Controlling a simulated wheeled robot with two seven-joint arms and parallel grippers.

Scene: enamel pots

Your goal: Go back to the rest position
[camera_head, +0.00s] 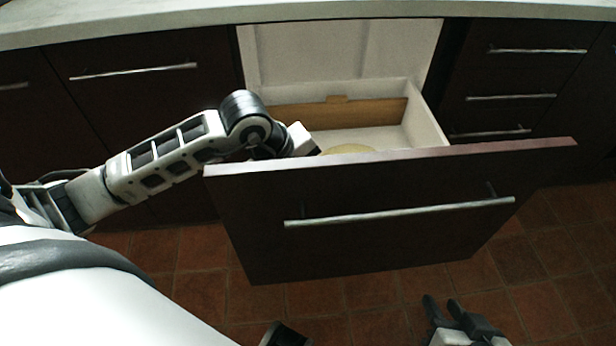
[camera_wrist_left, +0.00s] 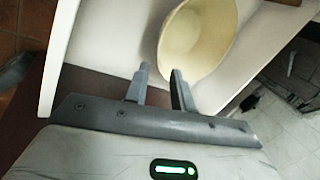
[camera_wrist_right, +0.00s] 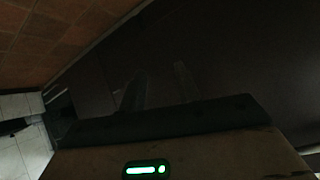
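A cream enamel pot (camera_wrist_left: 205,40) lies in the open drawer. In the head view only a sliver of the pot (camera_head: 348,149) shows above the drawer front (camera_head: 380,205). My left arm reaches over the drawer's left side, and the drawer front hides its fingertips in the head view. In the left wrist view my left gripper (camera_wrist_left: 160,75) has its fingers apart, close to the pot's rim; I cannot tell whether they touch it. My right gripper (camera_head: 455,312) is low in front of the drawer, above the tiled floor. Its fingers (camera_wrist_right: 158,82) are apart and empty, dim in the right wrist view.
The drawer is pulled out, with a long metal handle (camera_head: 400,212) and a wooden divider (camera_head: 340,115) inside. Closed dark cabinets (camera_head: 130,90) flank it below a pale countertop (camera_head: 150,22). The tiled floor (camera_head: 370,292) in front looks clear.

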